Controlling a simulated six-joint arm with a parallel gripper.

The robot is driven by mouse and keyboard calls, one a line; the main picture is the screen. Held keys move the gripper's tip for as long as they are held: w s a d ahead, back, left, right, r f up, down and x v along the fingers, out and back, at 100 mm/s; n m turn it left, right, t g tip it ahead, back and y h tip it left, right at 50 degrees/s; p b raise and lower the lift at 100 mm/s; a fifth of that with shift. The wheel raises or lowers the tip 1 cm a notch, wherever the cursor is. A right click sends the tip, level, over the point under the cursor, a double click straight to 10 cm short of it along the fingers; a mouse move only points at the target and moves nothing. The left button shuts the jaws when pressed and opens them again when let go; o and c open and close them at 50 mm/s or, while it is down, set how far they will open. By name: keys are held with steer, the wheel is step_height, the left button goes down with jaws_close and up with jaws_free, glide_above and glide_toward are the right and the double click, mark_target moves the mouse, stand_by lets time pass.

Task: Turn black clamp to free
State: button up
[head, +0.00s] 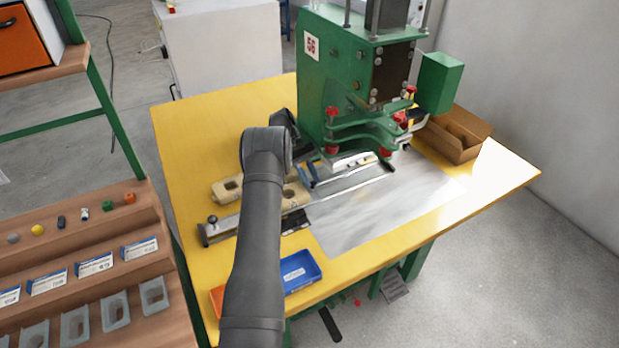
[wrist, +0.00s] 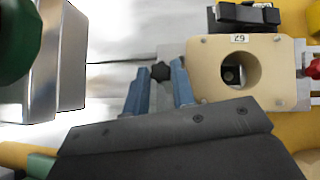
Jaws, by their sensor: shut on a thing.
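The black clamp (wrist: 160,73) is a small star-shaped knob on the metal rail in the wrist view. My gripper (wrist: 161,80) has its two blue fingers on either side of it, shut on the knob. In the head view my gripper (head: 309,174) shows as small blue fingers above the rail (head: 345,184), left of the green machine's head. The knob itself is too small to make out there. A tan block (wrist: 205,58) with a round hole and a label sits just right of the fingers.
A red knob (wrist: 313,68) is right of the block, and a black fitting (wrist: 245,15) is behind it. The green press (head: 340,70) stands close beside my gripper. A blue tray (head: 300,270) is at the table's front. The silver sheet (head: 390,215) is clear.

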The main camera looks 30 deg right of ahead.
steer(key=o, duration=1)
steer(key=shift+a, duration=0.15)
steer(key=shift+a+n+h, duration=0.1)
steer(key=shift+n+h, duration=0.5)
steer(key=shift+n, duration=0.4)
steer(key=n+t+h, duration=0.2)
steer(key=n, duration=0.1)
steer(key=n+h, duration=0.1)
steer(key=n, duration=0.1)
steer(key=shift+s+a+t+h, duration=0.3)
steer(key=shift+t, duration=0.1)
steer(key=n+t, duration=0.1)
steer(key=n, duration=0.1)
steer(key=n+t+h, duration=0.1)
steer(key=n, duration=0.1)
steer(key=n+t+h, duration=0.1)
steer(key=n+t, duration=0.1)
steer(key=shift+s+a, duration=0.15)
steer(key=shift+s, duration=0.2)
steer(key=v, duration=1.8)
steer(key=s+r+n+y, duration=0.1)
steer(key=r, duration=0.4)
steer(key=s+r+n+t+y, duration=0.1)
steer(key=r, duration=0.4)
steer(key=r+t+y, duration=0.1)
steer(key=r+y, duration=0.1)
steer(key=r, duration=0.4)
steer(key=shift+s+n, duration=0.4)
